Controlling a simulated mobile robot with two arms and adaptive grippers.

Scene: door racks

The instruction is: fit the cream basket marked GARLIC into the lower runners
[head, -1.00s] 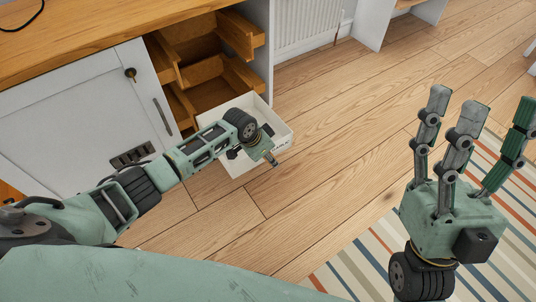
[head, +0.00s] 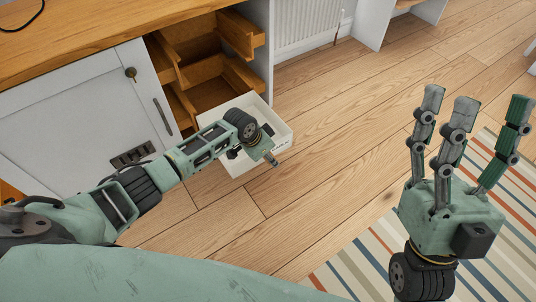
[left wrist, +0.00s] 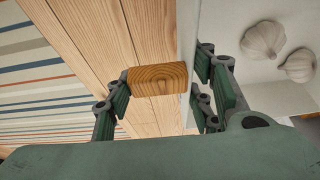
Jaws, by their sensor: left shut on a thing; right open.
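The cream basket (head: 266,112) is in front of the open cabinet in the head view, close to the lower runners (head: 242,76). Part of it is hidden behind my left arm, and its lettering is too small to read. My left gripper (head: 268,157) is at the basket's near side. In the left wrist view its fingers (left wrist: 160,98) are shut around a wooden block (left wrist: 158,79) and the pale basket wall (left wrist: 187,50). Garlic bulbs (left wrist: 264,41) lie inside the basket. My right gripper (head: 477,103) is open and empty above the rug.
Upper wooden runners (head: 240,35) sit above the lower ones. A white cabinet door (head: 85,115) stands left of the opening. A radiator (head: 305,22) is behind, right of the cabinet. The wooden floor (head: 350,110) is clear; a striped rug (head: 360,260) lies at the right.

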